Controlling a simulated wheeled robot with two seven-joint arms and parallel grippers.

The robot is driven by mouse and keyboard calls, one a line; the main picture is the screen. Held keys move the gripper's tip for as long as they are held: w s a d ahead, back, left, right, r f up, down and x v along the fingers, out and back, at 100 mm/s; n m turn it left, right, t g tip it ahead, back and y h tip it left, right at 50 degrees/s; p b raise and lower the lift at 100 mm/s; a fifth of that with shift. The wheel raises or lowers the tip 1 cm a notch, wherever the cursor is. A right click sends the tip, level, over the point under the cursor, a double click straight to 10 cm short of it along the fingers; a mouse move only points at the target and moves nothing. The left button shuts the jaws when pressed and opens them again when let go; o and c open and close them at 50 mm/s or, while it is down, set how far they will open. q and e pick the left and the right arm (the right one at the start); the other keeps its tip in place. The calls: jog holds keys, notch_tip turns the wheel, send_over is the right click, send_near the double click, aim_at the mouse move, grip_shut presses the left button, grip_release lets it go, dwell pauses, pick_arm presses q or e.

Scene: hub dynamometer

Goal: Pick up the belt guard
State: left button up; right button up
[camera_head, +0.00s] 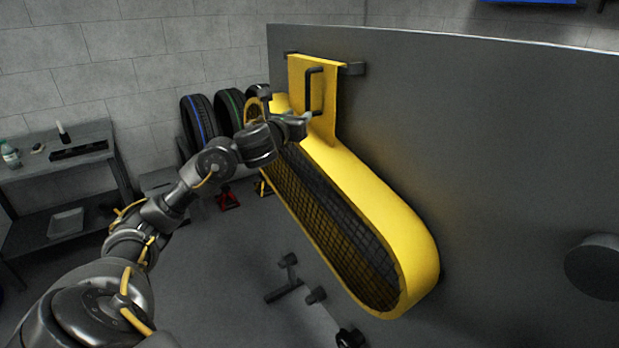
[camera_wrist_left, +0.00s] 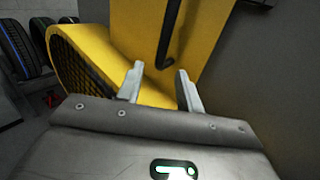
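The yellow belt guard (camera_head: 378,195) hangs on the side of a large grey panel, with a dark mesh face (camera_head: 330,215) and a bracket plate (camera_head: 325,105) at its top. A black handle (camera_head: 314,92) stands out from the plate. My left gripper (camera_head: 308,119) is at the lower end of the handle. In the left wrist view its two fingers (camera_wrist_left: 160,88) are apart with nothing between them, and the handle (camera_wrist_left: 168,40) is just beyond them. The guard (camera_wrist_left: 95,60) fills the upper part of that view. My right gripper is not in view.
The grey panel (camera_head: 480,150) fills the right side, with a dark round hub (camera_head: 595,267) low on it. Tyres (camera_head: 199,122) stand by the back wall. A workbench (camera_head: 60,160) is at the left. A dark stand (camera_head: 300,290) is on the floor below the guard.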

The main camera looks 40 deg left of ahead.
aim_at(306, 107)
pick_arm(q)
jog(key=shift+x, duration=1.1)
jog(key=shift+w+a+r+p, duration=0.1)
jog(key=shift+w+r+p, duration=0.15)
jog(key=shift+p, duration=0.1)
jog(key=p+x, duration=0.2)
jog(key=x, duration=0.1)
jog(key=shift+w, duration=0.4)
jog(key=shift+w+a, duration=0.15)
jog(key=shift+w, duration=0.25)
jog(key=shift+s, duration=0.1)
jog(key=shift+f, duration=0.1)
grip_shut()
